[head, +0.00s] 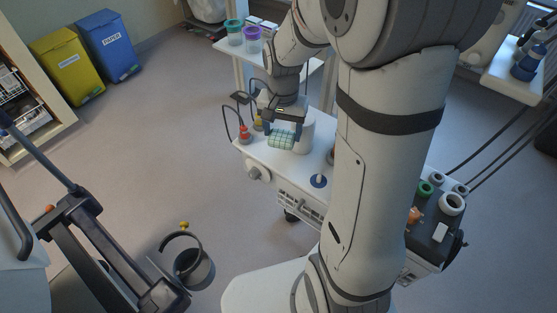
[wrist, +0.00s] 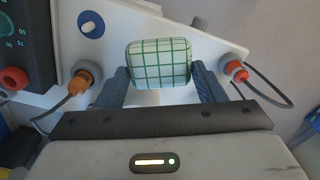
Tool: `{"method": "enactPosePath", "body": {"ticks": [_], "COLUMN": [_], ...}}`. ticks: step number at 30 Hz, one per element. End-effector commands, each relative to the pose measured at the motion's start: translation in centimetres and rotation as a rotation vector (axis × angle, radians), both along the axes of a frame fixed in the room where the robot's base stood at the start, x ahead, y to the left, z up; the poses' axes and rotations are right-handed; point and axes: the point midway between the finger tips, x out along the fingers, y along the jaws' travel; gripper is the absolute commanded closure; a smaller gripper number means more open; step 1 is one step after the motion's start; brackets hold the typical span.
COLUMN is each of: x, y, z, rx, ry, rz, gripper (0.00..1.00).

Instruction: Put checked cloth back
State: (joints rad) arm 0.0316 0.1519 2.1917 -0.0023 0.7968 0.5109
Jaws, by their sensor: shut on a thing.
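The checked cloth (head: 281,140) is a small pale green and white bundle with dark green grid lines. It is at my gripper (head: 283,128), over the left part of the white cart top (head: 262,152). In the wrist view the cloth (wrist: 159,62) sits between the two fingers of my gripper (wrist: 160,85), which are shut on it. The white cart surface shows behind and below the cloth. I cannot tell whether the cloth touches the surface.
A red connector (head: 244,133) with a cable stands left of my gripper; an orange connector (wrist: 83,80) stands beside the left finger. A blue disc (head: 318,181) lies on the cart. Purple-lidded and green-lidded jars (head: 252,37) are on a shelf.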

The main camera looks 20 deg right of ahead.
Motion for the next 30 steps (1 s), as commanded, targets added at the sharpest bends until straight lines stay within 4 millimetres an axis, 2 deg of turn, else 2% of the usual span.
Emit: {"method": "enactPosePath", "body": {"ticks": [6, 11, 18, 29, 30], "x": [-0.1, -0.1, -0.1, -0.1, 0.0], "y": [-0.1, -0.1, -0.2, -0.2, -0.2], "z": [-4.1, -5.6, -8.8, -9.3, -9.4], "rx": [0.0, 0.0, 0.0, 0.0, 0.0], "ry": [0.006, 0.004, 0.004, 0.001, 0.001], "rz": [-0.003, -0.004, -0.005, -0.006, -0.006], "gripper": [0.55, 0.55, 0.55, 0.55, 0.36]}}
